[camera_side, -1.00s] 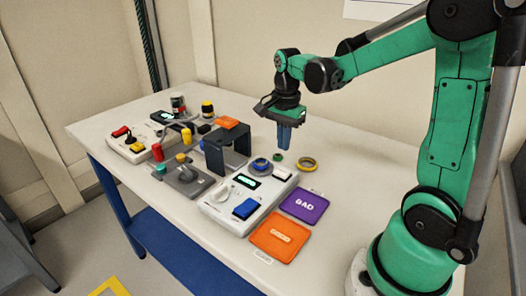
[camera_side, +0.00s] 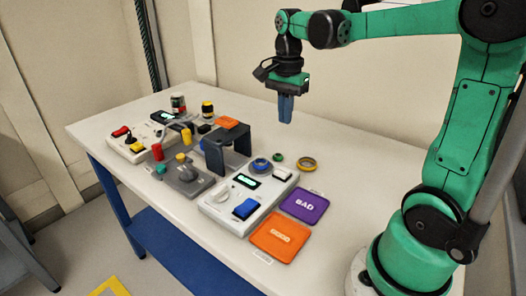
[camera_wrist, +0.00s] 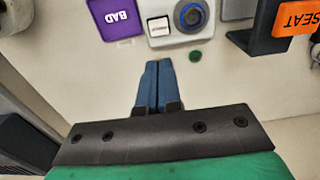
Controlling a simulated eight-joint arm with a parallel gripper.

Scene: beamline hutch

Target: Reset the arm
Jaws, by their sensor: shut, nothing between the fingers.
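My gripper (camera_side: 286,108) hangs above the back part of the table, fingers pointing down, with clear air between the fingertips and the tabletop. Its blue fingers are shut against each other with nothing between them; they also show together in the wrist view (camera_wrist: 152,70). My green arm reaches in from the right in the side view, its forearm close to level.
The right back tabletop is clear.

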